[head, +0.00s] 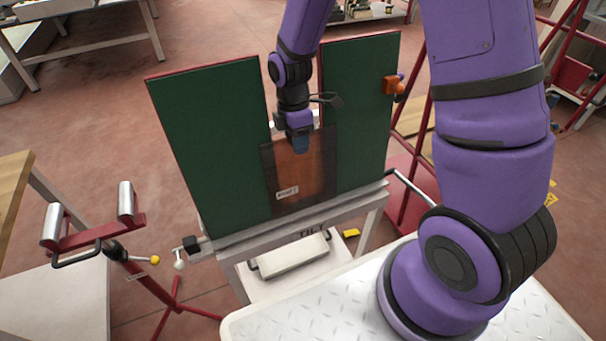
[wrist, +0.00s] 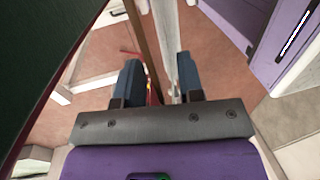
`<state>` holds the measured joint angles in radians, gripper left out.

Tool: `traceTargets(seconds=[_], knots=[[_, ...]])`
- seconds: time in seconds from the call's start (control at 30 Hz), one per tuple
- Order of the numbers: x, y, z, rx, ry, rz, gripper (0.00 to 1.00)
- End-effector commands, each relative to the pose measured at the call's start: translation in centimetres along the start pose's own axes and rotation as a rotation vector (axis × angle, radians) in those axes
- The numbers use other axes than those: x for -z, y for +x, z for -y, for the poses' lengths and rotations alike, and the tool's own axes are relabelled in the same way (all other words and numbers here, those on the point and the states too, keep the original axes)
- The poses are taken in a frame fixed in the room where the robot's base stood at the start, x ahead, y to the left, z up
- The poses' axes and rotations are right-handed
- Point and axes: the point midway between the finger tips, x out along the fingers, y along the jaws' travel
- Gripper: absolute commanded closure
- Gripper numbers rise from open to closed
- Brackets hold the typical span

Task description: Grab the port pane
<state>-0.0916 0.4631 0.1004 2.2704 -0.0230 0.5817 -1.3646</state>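A brownish see-through pane (head: 310,172) with a small white label (head: 287,193) stands between two green panels on the tilt stand; the label's text is too small to read surely. My gripper (head: 300,146) points down at the pane's top edge. In the wrist view my gripper (wrist: 160,84) has its two dark fingers well apart. A thin brown strip (wrist: 143,35), seemingly the pane's edge, runs into the gap between them, beside a pale post (wrist: 166,35). Whether a finger touches the pane cannot be told.
The left green panel (head: 208,145) and right green panel (head: 358,110) flank the pane closely. An orange clamp (head: 390,85) sits on the right panel. The stand's grey ledge (head: 300,220) runs below. A red roller stand (head: 95,235) is at the left.

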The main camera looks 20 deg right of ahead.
Motion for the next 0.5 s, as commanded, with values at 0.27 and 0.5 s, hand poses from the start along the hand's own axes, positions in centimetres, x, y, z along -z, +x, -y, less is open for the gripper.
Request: traceTargets(seconds=[0.27, 0.5], knots=[[0.02, 0.53, 0.03, 0.000, -0.001, 0.000, 0.65], [0.01, 0.51, 0.02, 0.000, -0.001, 0.000, 1.00]])
